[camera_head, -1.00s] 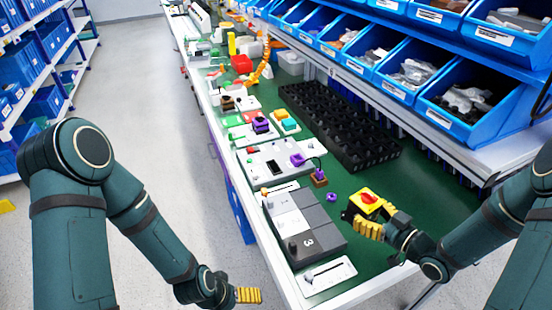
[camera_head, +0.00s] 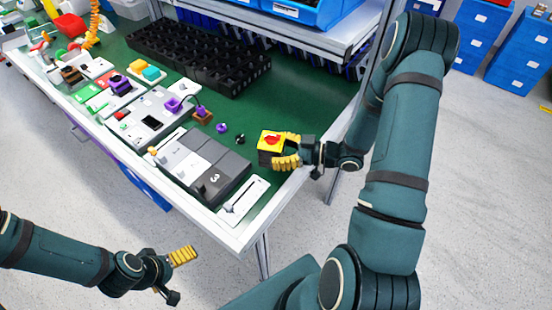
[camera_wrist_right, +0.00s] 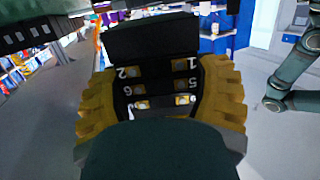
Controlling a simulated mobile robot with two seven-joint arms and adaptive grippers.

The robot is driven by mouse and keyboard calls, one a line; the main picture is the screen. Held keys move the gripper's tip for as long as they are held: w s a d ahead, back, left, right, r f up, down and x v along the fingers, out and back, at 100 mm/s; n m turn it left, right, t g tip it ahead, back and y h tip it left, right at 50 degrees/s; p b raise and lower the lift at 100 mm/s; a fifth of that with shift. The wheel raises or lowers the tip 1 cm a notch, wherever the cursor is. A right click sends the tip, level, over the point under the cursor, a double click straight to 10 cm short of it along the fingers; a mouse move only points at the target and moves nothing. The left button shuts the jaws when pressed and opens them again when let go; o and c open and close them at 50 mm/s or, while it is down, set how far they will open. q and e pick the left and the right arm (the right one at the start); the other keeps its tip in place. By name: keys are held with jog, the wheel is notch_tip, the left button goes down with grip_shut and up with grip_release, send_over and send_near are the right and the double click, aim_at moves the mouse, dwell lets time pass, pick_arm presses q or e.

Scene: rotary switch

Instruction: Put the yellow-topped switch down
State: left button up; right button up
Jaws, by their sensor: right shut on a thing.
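The yellow-topped switch (camera_head: 271,139) has a red knob on its yellow face and a dark body. It is at the right end of the green bench top (camera_head: 312,108). My right gripper (camera_head: 284,154) is shut on it with its yellow ribbed fingers. In the right wrist view the switch (camera_wrist_right: 155,75) shows as a black block with numbered metal terminals between the two fingers. I cannot tell whether it touches the bench. My left gripper (camera_head: 180,266) hangs in front of the bench, away from the switch; its opening is unclear.
A grey numbered panel (camera_head: 225,170) and a white slider plate (camera_head: 243,200) lie left of the switch. A small purple knob (camera_head: 222,128) and a small black piece (camera_head: 240,139) lie nearby. A black compartment tray (camera_head: 200,60) is behind.

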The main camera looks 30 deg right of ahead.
jog(key=shift+f+b, duration=0.45)
jog(key=shift+f, duration=1.55)
jog(key=shift+f, duration=0.2)
jog(key=o, duration=1.3)
jog(key=shift+o, duration=0.2)
